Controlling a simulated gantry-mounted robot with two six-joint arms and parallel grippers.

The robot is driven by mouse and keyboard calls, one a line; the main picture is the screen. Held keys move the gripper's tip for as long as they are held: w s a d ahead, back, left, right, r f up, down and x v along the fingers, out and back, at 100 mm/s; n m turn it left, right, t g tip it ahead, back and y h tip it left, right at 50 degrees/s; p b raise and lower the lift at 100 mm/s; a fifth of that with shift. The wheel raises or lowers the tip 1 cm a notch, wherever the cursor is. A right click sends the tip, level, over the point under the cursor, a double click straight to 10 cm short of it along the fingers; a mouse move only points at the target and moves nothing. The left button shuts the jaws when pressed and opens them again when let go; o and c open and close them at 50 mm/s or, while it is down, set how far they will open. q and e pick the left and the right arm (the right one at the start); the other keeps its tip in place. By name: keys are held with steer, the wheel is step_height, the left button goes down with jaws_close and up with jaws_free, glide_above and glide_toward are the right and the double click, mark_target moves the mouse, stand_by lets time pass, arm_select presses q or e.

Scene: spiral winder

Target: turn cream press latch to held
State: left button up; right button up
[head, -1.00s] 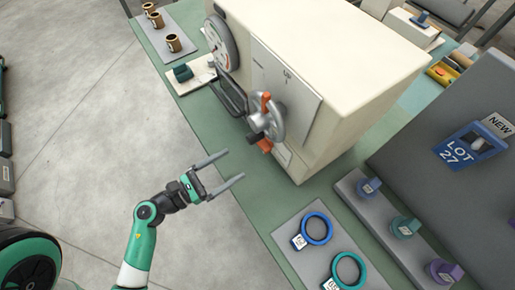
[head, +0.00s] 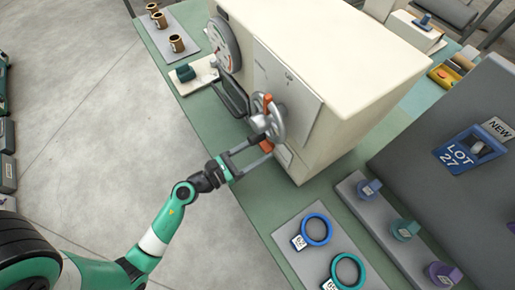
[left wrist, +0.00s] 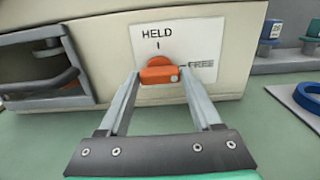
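The cream press (head: 350,75) stands on the green bench. Its orange latch (left wrist: 159,72) shows in the left wrist view on a white plate (left wrist: 205,45) marked HELD above and FREE to the right. The latch lies level, with its marked end toward FREE. My left gripper (left wrist: 161,76) is open, with its fingers either side of the latch's ends. Whether they touch it I cannot tell. In the head view my left gripper (head: 256,151) is at the press front, just below the handwheel (head: 272,124), and mostly hides the latch. My right gripper is not in view.
The grey handwheel with an orange bar sits close above my left gripper. A dark handle (left wrist: 45,85) is left of the latch in the left wrist view. Blue (head: 317,229) and teal rings (head: 347,270) lie on a grey mat to the right.

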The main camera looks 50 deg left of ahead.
arm_select(q)
steer(key=c, duration=0.8)
steer(key=shift+c, duration=0.2)
steer(key=n+p, duration=0.2)
steer(key=n, duration=0.1)
steer(key=shift+r+p, duration=0.2)
steer(key=shift+p, duration=0.15)
steer(key=n+p, duration=0.3)
steer(key=n, duration=0.2)
steer(key=shift+n, duration=0.3)
steer(key=n+p, duration=0.3)
steer(key=n, duration=0.2)
steer(key=shift+f+n+p, duration=0.15)
steer(key=shift+n+p, duration=0.9)
steer(key=shift+n, duration=1.05)
